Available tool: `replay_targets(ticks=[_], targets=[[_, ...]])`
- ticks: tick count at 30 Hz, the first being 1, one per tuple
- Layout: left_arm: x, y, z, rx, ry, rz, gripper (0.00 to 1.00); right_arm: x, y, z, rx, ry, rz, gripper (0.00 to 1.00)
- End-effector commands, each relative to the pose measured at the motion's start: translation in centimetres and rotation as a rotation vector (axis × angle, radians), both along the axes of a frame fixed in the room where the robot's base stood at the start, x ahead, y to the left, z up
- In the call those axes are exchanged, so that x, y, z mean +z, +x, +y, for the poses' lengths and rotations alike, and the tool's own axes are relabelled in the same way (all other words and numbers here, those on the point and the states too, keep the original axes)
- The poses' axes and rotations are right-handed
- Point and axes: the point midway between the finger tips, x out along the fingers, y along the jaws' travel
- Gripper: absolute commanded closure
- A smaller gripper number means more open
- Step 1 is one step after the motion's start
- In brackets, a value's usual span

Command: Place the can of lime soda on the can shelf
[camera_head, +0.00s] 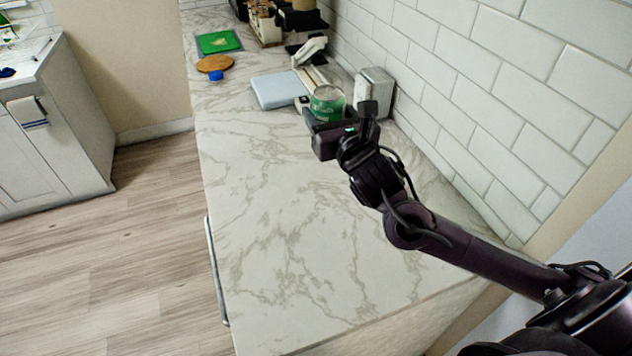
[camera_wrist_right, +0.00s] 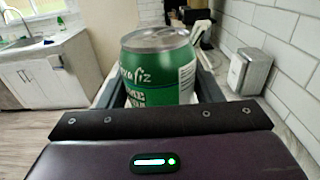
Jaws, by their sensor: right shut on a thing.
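The can of lime soda (camera_head: 327,103) is green and white with a silver top. It is upright between the fingers of my right gripper (camera_head: 339,112), which is shut on it over the marble counter. In the right wrist view the can (camera_wrist_right: 158,70) fills the space between the fingers, and its label is partly readable. Its lower part is hidden behind the gripper body in both views. My left gripper is not in view. I cannot make out a can shelf in either view.
The marble counter (camera_head: 270,210) is clear in front. A metal napkin dispenser (camera_head: 375,88) stands by the tiled wall, right of the can. A pale blue board (camera_head: 278,90), a round wooden board (camera_head: 214,63), a blue cap-like item (camera_head: 215,76) and a green mat (camera_head: 218,42) lie farther back.

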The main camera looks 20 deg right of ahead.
Motion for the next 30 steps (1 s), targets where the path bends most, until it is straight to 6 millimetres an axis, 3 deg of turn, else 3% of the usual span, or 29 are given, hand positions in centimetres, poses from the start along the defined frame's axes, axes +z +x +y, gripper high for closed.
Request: replay_targets(ticks=[13,30], targets=[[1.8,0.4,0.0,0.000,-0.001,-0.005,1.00,-11.4,-0.1,0.1,-0.001,0.001,0.002,0.80],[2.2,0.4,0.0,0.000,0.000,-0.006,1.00,-17.7,0.0,0.1,0.000,0.000,-0.002,0.80]])
